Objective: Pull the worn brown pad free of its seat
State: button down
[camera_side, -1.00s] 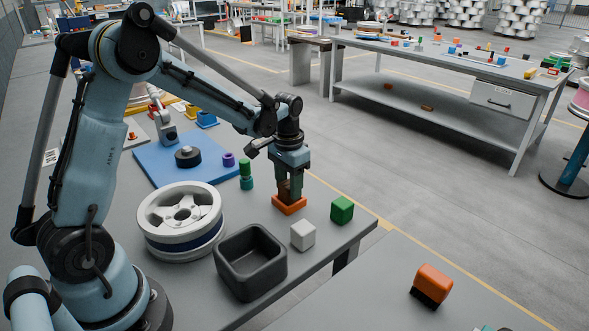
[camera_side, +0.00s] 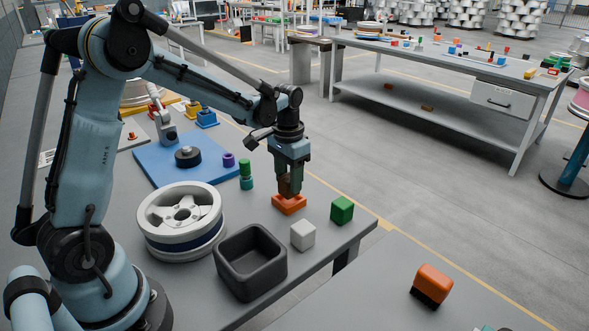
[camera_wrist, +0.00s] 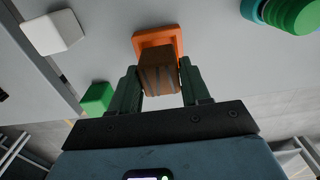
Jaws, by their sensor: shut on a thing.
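The worn brown pad (camera_wrist: 158,76) is between the two dark green fingers of my gripper (camera_wrist: 160,88) in the wrist view, with one finger against each side. Its face shows darker stripes. The orange seat (camera_wrist: 159,41) shows just beyond the pad in that view. In the side view my gripper (camera_side: 290,184) points straight down over the orange seat (camera_side: 289,206), shut on the pad (camera_side: 285,186). The fingers hide part of the pad. I cannot tell whether the pad's lower end is clear of the seat.
A green block (camera_side: 342,210) and a white block (camera_side: 303,235) stand near the table edge. A dark open bin (camera_side: 232,285) and a wheel (camera_side: 170,245) are to the left. Green cylinders (camera_side: 246,175) stand behind. An orange-topped brush-like block (camera_side: 433,280) lies on the front right table.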

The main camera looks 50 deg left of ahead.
jog(key=shift+r, duration=1.8)
